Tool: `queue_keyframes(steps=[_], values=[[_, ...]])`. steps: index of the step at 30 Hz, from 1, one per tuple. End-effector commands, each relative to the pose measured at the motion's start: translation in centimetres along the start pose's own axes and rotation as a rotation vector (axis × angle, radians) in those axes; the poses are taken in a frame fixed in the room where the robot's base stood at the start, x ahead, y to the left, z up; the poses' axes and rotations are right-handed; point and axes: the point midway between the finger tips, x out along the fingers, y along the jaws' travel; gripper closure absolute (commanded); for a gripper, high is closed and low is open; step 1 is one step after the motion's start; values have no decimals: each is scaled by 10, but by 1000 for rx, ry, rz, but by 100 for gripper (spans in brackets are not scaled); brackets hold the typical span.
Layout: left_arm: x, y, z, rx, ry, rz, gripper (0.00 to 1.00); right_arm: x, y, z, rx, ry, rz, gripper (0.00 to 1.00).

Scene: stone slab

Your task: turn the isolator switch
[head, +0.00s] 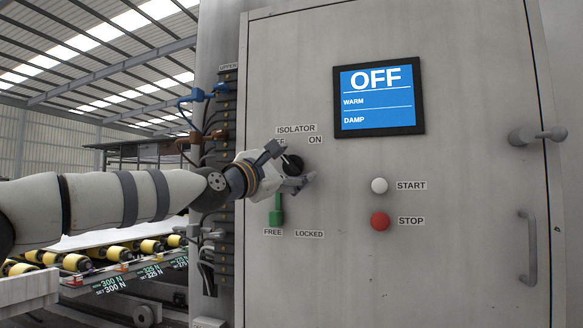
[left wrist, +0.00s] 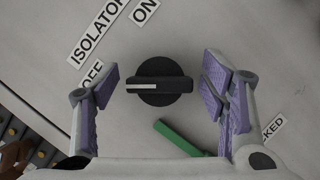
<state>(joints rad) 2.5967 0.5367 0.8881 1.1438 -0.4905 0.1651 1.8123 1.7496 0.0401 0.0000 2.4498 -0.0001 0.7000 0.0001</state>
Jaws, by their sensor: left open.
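The isolator switch is a black rotary knob (left wrist: 160,81) with a white pointer line. In the left wrist view its line points left, toward the OFF label (left wrist: 92,73). The ON label (left wrist: 145,11) is at the top. My left gripper (left wrist: 160,88) is open, with one finger on either side of the knob and a gap to each. In the head view the left gripper (head: 288,166) is at the cabinet, in front of the knob (head: 293,163) and partly covering it and the OFF label. My right gripper is not in view.
A green lever (head: 276,212) sits just below the knob, above the FREE and LOCKED labels. The screen (head: 379,96) reads OFF. A white START button (head: 379,185) and a red STOP button (head: 380,221) are to the right. Cables and terminals run along the cabinet's left edge.

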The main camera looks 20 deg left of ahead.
Motion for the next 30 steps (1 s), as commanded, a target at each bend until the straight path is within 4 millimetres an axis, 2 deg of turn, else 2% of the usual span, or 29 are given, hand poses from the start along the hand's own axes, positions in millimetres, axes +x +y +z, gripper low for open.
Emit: queue_keyframes(steps=[2,3,9,20,30], values=[[0,1,1,1,-1,1,34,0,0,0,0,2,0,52],[0,1,1,1,-1,1,39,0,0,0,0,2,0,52],[0,1,1,1,-1,1,83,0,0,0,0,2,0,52],[0,1,1,46,-1,-18,83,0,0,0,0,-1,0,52],[-1,2,2,283,-2,-114,83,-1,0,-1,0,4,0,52]])
